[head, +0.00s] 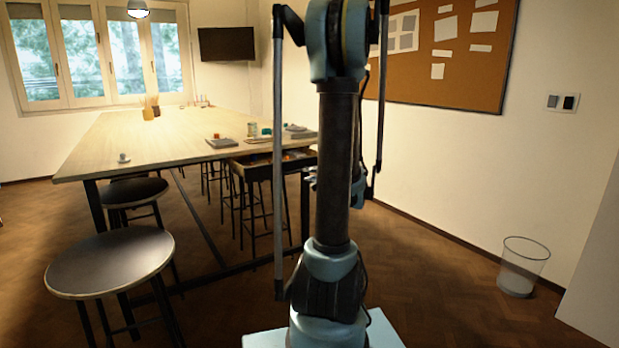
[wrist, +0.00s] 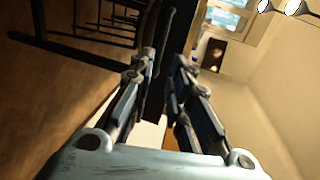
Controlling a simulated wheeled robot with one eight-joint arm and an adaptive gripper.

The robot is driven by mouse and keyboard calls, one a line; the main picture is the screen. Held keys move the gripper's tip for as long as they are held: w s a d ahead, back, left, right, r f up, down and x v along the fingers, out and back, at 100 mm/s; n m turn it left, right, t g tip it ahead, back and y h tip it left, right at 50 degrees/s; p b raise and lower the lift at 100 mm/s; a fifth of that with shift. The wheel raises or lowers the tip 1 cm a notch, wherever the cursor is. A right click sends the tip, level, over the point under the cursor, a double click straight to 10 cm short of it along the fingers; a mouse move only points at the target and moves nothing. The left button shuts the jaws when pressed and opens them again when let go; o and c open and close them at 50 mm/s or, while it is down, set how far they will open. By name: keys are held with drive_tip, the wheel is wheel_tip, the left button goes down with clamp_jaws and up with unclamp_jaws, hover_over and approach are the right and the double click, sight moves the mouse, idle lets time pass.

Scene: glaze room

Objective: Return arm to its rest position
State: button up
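My gripper (wrist: 165,62) shows in the wrist view with its two dark fingers apart and nothing held between them. The wrist view is tilted. I see no contact between the gripper and the table.
A long wooden table (head: 150,135) with small items on it stands to the left. Dark round stools (head: 110,262) stand by it. The floor between arm and bin is clear.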

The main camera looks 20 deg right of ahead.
drive_tip(key=s+a+f+n+g, duration=0.3)
drive_tip(key=s+a+n+g, duration=0.1)
drive_tip(key=s+a, duration=0.35)
drive_tip(key=s+a+f+n+g, duration=0.2)
drive_tip(key=s+a+n+g, duration=0.25)
drive_tip(key=s+a, duration=0.35)
drive_tip(key=s+d+f+n+g+h, duration=0.2)
drive_tip(key=s+f+n, duration=0.1)
drive_tip(key=s, duration=0.7)
drive_tip(key=s+d+f+n+g+h, duration=0.2)
drive_tip(key=s+f+n, duration=0.1)
drive_tip(key=s, duration=0.8)
drive_tip(key=shift+f+h, duration=0.3)
drive_tip(key=shift+h, duration=0.1)
drive_tip(key=shift+d, duration=0.1)
drive_tip(key=shift+w+f, duration=0.2)
drive_tip(key=shift+w, duration=0.3)
